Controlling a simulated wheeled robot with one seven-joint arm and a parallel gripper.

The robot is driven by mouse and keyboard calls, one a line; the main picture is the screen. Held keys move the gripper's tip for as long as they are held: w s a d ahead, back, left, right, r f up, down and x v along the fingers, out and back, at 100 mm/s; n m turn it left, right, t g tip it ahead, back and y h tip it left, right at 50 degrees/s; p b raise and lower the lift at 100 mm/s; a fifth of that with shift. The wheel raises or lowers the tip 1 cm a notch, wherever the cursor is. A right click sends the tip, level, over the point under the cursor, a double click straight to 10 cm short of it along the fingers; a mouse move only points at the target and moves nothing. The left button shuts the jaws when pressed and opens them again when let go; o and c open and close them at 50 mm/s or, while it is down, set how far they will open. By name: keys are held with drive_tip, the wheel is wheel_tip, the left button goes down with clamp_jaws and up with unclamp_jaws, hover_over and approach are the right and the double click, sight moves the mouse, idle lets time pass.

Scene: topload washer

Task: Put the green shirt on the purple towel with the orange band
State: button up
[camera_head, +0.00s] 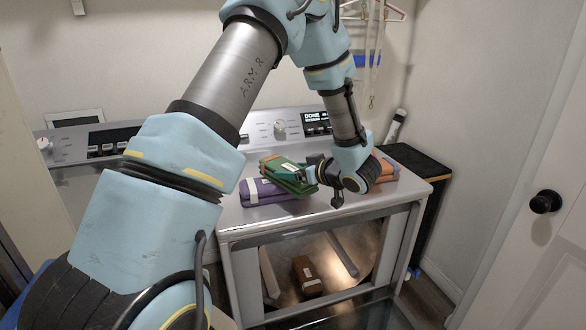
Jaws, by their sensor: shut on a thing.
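My gripper (313,172) is shut on the green shirt (286,177), a folded bundle with an orange-brown edge. The shirt is at the left of the machine's top, over or against a folded purple towel (262,193). I cannot tell whether the shirt rests on it. This purple towel shows a pale band on its left part; I see no orange band on it. A folded orange cloth (388,170) lies at the right, partly hidden behind my wrist. Whether any purple towel lies there is hidden.
The cloths are on the white machine top (405,187), below a control panel (283,127). A brown folded cloth (307,276) shows low in the machine's front opening. A black-topped stand (420,163) is at the right, near a white door (546,240). My arm hides much of the left.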

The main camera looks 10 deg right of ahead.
drive_tip(key=shift+f, duration=0.2)
drive_tip(key=o, duration=1.3)
drive_tip(key=shift+r, duration=0.2)
drive_tip(key=shift+s+d, duration=0.1)
drive_tip(key=shift+s, duration=0.05)
drive_tip(key=b+v, duration=0.3)
drive_tip(key=v, duration=0.8)
drive_tip(key=shift+s+r, duration=0.2)
drive_tip(key=shift+s, duration=0.1)
drive_tip(key=shift+s+d, duration=0.1)
